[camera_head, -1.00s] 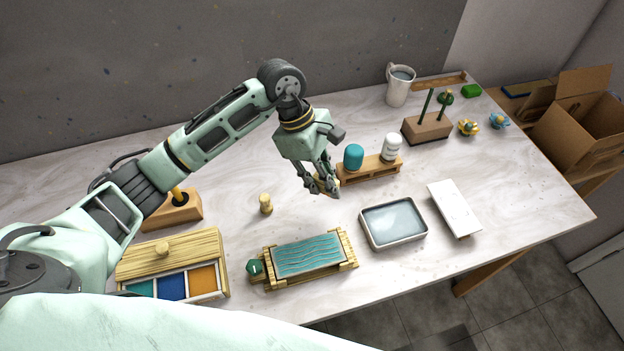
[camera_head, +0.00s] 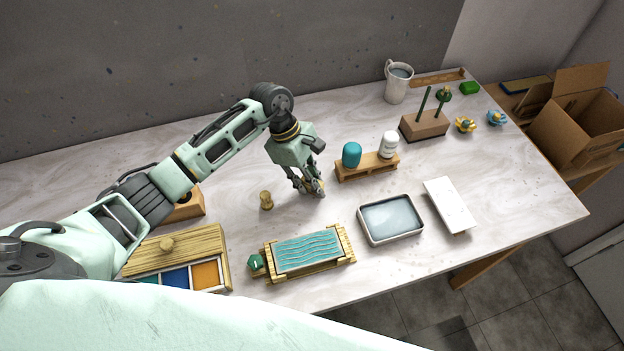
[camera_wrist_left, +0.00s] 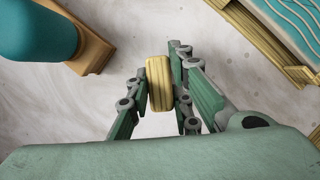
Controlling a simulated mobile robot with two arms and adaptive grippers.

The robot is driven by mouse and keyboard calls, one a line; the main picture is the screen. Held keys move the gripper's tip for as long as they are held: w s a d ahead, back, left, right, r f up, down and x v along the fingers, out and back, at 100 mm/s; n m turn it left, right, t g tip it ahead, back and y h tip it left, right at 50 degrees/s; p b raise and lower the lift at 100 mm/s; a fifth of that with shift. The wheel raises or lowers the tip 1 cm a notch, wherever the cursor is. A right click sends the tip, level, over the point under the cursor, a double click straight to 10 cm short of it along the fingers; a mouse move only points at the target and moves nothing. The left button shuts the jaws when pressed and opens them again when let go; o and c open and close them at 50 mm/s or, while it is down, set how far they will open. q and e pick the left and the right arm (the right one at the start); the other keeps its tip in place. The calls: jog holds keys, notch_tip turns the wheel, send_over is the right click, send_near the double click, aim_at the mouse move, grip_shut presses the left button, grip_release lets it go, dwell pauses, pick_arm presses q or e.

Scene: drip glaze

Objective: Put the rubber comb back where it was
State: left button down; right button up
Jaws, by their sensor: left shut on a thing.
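My left gripper (camera_head: 314,192) is shut on a pale yellow, wood-like piece (camera_wrist_left: 160,83), low over the open table between the small jar stand and the wavy tile. The left wrist view shows this piece upright between the fingers; its lower part is hidden, and I cannot tell whether it is the rubber comb. A dark green faceted piece (camera_head: 256,262) with a white mark sits at the left end of the wooden frame (camera_head: 349,257) that holds the teal wavy tile (camera_head: 308,248). My right gripper is out of view.
A wooden stand (camera_head: 368,171) bears a teal jar (camera_head: 352,154) and a white one. A small wooden knob (camera_head: 266,200) stands left of my gripper. A water tray (camera_head: 419,234), a white slab (camera_head: 449,205) and a colour box (camera_head: 226,270) lie around. The table between is clear.

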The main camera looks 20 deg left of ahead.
pick_arm(q)
jog(key=c, duration=2)
grip_release()
jog(key=shift+f, duration=0.1)
jog(key=o, duration=0.4)
jog(key=shift+o, duration=0.2)
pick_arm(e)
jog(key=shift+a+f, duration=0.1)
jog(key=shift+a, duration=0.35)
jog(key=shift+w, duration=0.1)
pick_arm(q)
jog(key=shift+r, duration=0.25)
jog(key=b+v, duration=0.3)
jog(key=v, duration=0.9)
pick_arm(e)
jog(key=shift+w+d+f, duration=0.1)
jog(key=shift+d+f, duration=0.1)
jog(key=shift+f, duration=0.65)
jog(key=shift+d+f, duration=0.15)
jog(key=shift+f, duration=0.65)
pick_arm(q)
jog(key=shift+d, duration=0.1)
